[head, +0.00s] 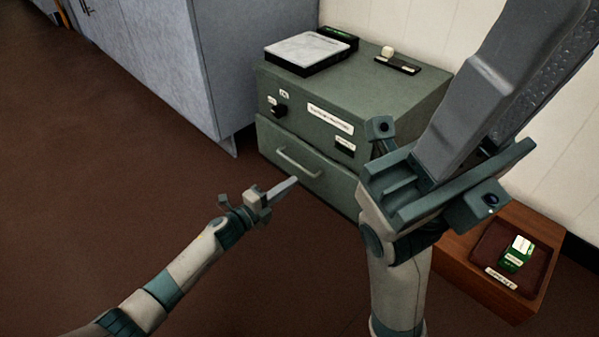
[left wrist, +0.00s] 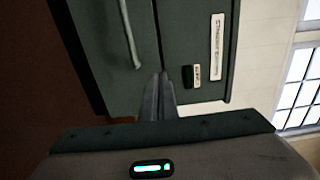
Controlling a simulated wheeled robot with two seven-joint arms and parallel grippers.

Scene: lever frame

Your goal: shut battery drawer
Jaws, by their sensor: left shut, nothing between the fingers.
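The drawer (head: 315,188) is the lower front of a green cabinet (head: 415,95) and has a pale bar handle (head: 298,162). Its front looks flush or nearly flush with the panel above; I cannot tell exactly. In the left wrist view the drawer (left wrist: 105,60) and its handle (left wrist: 130,35) stand beside a dark seam. My left gripper (head: 293,182) is shut and empty, in front of the drawer, below the handle. Its fingers (left wrist: 157,85) point toward the seam; contact is unclear. My right gripper (head: 520,70) looms close to the camera and hides the drawer's right end.
A flat white-topped device (head: 305,52) and a small black holder with a white knob (head: 397,63) are on the cabinet. A grey cupboard (head: 170,60) stands left. A wooden stand (head: 465,262) at right holds a dark tray with a green block (head: 515,255). The floor at left is clear.

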